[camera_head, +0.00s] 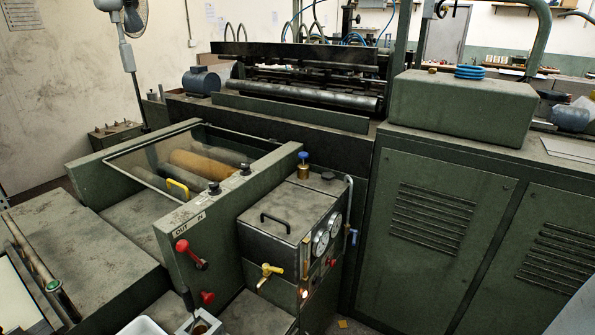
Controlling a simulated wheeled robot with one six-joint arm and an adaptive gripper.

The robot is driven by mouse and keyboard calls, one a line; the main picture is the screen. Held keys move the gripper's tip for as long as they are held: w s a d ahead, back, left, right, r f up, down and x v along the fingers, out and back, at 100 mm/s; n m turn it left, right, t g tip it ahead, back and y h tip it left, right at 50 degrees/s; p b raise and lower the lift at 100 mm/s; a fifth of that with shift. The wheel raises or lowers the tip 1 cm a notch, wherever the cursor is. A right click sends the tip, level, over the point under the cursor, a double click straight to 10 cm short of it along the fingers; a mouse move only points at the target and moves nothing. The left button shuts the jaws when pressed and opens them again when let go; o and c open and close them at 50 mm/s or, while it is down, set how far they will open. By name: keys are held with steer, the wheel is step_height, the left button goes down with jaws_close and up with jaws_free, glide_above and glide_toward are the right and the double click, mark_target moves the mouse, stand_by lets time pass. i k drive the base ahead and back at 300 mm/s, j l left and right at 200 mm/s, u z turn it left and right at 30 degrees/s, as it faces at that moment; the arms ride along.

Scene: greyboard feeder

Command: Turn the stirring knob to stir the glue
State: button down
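A dark box with a black lid handle (275,222) stands beside the roller unit, with round dials (320,243) on its right side. On its top sits a brass fitting with a blue knob (303,156). A yellow-handled tap (268,271) is on its front. Two black knobs (214,188) (245,169) sit on the roller unit's top edge. A lever with a red end (182,246) is on the panel marked OUT and IN. No label shows which one is the stirring knob, and no glue inside the box shows.
A clear cover (150,160) lies over the rollers (195,163). Tall green cabinets (435,215) block the right side. Little floor shows.

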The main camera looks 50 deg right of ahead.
mark_target(328, 176)
steer(key=z, duration=1)
